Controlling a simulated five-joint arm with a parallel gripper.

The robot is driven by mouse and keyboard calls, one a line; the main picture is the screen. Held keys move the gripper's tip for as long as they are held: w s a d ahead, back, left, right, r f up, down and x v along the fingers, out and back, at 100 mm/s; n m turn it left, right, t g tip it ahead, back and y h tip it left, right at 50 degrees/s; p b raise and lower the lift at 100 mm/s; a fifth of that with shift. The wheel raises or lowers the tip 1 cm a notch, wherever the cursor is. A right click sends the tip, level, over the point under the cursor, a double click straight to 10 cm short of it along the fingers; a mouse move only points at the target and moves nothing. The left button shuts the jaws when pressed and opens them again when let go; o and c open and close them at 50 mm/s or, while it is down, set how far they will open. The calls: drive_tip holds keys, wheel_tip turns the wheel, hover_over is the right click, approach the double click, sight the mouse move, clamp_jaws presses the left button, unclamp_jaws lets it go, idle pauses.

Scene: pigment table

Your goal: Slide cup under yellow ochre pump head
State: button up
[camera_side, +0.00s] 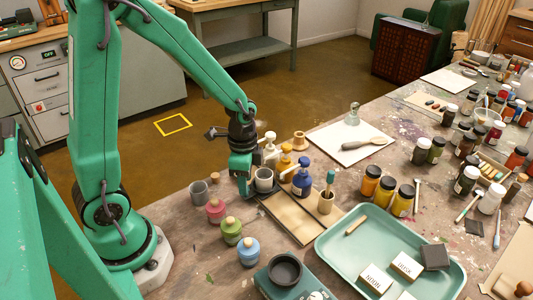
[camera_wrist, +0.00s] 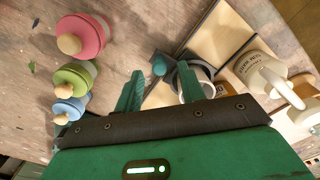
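My gripper (camera_side: 245,188) is low, just left of the cup. In the wrist view its fingers (camera_wrist: 160,92) are spread apart. The right finger overlaps the cup (camera_wrist: 208,72); whether it touches or reaches inside I cannot tell. The yellow ochre pump bottle (camera_side: 286,162) stands behind and right of the cup, between a white pump bottle (camera_side: 270,152) and a blue one (camera_side: 302,182). The cup is not clearly beneath any pump head.
A green tray (camera_side: 335,254) lies in front right.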

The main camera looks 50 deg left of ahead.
wheel_tip(320, 180, up, 6)
drive_tip(key=shift+r, duration=0.25)
idle(0.5)
drive_tip(key=s+d+r+n+t, duration=0.1)
drive_tip(key=s+r+n+t, duration=0.4)
drive_tip(key=s+r+n, duration=0.4)
drive_tip(key=shift+d+r+t, duration=0.25)
drive_tip(key=shift+r+t, duration=0.05)
drive_tip(key=shift+r, duration=1.75)
